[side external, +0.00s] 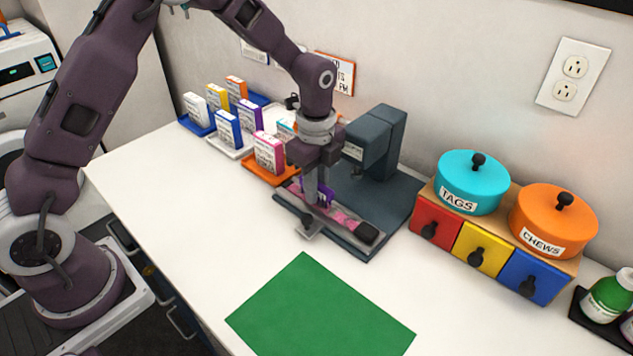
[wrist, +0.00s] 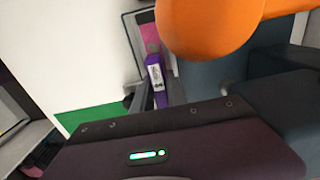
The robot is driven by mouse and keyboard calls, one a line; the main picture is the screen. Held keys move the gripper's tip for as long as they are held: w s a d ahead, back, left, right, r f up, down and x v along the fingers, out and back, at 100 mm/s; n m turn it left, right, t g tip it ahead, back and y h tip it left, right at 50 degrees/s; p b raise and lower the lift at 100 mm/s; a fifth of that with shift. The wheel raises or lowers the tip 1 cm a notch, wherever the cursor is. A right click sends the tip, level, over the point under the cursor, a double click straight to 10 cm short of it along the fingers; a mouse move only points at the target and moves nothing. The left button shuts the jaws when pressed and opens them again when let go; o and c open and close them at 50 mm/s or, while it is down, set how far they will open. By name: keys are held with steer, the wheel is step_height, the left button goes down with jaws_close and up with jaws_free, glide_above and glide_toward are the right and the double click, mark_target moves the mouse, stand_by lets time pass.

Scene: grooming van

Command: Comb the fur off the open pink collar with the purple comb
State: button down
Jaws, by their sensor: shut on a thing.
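The purple comb (side external: 318,194) is gripped between the fingers of my gripper (side external: 318,200), low over the pink collar. It also shows between the fingers in the wrist view (wrist: 156,80). The open pink collar (side external: 345,218) lies lengthwise along a grey tray at the front of a dark grey stand (side external: 395,205), with a black end piece (side external: 368,233) at its right. Its left part is partly hidden by my gripper. Grey-brown patches that may be fur show along it. A short pink stretch shows in the wrist view (wrist: 150,35). I cannot tell whether the comb touches the collar.
The stand's upright block rises just behind my gripper. Small boxes on coloured trays (side external: 265,172) stand to the left. To the right are coloured drawers (side external: 475,246) with a teal tin (side external: 473,180) and an orange tin (side external: 553,218) on top. A green mat (side external: 320,310) lies bare in front.

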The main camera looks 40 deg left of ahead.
steer(key=shift+f, duration=0.4)
stand_by(0.6)
